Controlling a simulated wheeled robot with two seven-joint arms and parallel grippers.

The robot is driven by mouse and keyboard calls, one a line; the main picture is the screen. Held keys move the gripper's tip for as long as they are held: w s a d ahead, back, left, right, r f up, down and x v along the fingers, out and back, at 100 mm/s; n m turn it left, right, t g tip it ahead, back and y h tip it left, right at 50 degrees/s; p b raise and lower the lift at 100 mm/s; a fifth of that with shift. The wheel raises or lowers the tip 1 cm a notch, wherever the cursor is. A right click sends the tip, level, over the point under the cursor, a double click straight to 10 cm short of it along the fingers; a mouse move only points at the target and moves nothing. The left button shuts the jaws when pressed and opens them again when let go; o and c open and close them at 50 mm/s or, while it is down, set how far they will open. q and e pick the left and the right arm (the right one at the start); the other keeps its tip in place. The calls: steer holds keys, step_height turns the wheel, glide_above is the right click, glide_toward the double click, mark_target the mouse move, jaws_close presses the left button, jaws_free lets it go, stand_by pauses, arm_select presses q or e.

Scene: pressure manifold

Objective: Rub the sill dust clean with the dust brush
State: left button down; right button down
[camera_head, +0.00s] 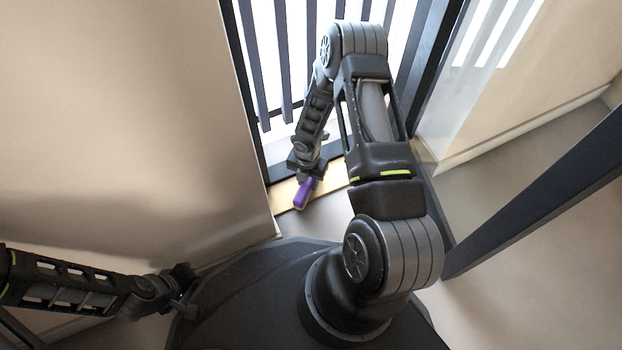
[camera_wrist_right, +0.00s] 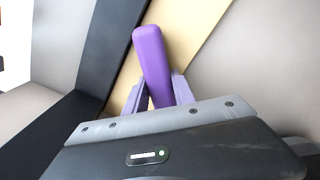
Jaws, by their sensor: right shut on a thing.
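My right gripper (camera_head: 305,176) is shut on the purple dust brush (camera_head: 303,195). In the right wrist view the brush (camera_wrist_right: 152,55) sticks out beyond the fingers of the gripper (camera_wrist_right: 158,82). The brush is over the tan sill (camera_head: 284,194) below the window; the sill also shows as a tan strip in the right wrist view (camera_wrist_right: 186,28). I cannot tell whether the brush touches the sill. No dust can be made out. My left gripper (camera_head: 185,284) is at the lower left, far from the sill, too dark and small to read.
A dark window frame (camera_head: 249,98) with several upright bars (camera_head: 283,60) stands behind the sill. A large beige wall (camera_head: 120,110) is on the left. A dark slanted beam (camera_head: 540,198) crosses the right side. Bare floor (camera_head: 540,290) shows at the lower right.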

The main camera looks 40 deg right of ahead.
step_height(320, 180, up, 6)
steer(key=p, duration=0.5)
steer(key=shift+d, duration=0.1)
steer(key=shift+r, duration=0.1)
step_height(320, 180, up, 3)
steer(key=p, duration=0.2)
steer(key=shift+p, duration=0.3)
stand_by(0.6)
